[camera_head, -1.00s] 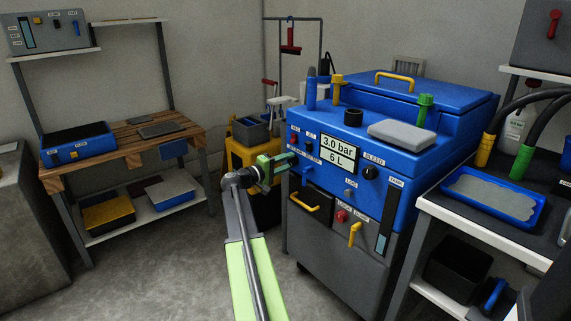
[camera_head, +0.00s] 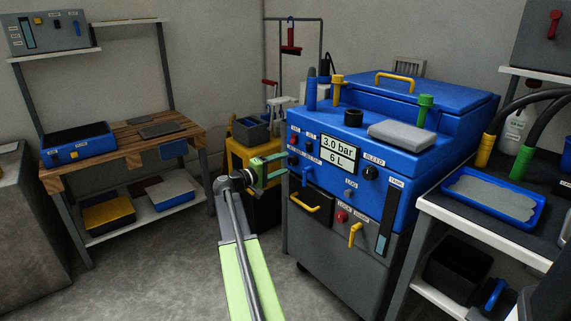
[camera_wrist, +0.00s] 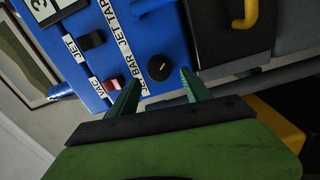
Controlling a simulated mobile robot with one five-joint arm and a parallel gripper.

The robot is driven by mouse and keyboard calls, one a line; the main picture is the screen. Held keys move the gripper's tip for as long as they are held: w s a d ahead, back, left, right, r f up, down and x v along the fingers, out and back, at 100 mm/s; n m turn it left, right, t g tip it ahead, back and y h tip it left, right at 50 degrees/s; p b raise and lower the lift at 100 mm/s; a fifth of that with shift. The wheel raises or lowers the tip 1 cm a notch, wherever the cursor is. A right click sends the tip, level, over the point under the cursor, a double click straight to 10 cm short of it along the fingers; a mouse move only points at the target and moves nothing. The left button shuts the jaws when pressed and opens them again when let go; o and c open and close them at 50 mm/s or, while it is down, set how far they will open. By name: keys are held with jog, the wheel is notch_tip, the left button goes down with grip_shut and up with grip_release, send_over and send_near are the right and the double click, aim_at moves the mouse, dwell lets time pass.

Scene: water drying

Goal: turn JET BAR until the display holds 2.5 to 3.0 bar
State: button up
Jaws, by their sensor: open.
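The display (camera_head: 338,152) on the blue machine reads 3.0 bar, with 6 L below it. The JET BAR knob (camera_wrist: 159,67) is small, round and black with a pale mark. It sits beside its white label (camera_wrist: 137,75) on the blue front panel. My gripper (camera_wrist: 160,86) is open, its two green fingers on either side of the knob in the picture, with the knob just past the tips. Nothing is between the fingers. In the head view my gripper (camera_head: 286,167) points at the left part of the panel, and the knob is hard to make out there.
The blue JET TAP handle (camera_wrist: 150,5) is near the knob. A black JET switch (camera_wrist: 91,40) and a red VAC switch (camera_wrist: 112,84) sit close by. The BLEED knob (camera_head: 370,173) is right of the display. A yellow cart (camera_head: 243,155) stands behind my gripper.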

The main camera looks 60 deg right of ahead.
jog(key=v, duration=1.4)
jog(key=shift+w+a, duration=0.2)
jog(key=shift+a, duration=0.1)
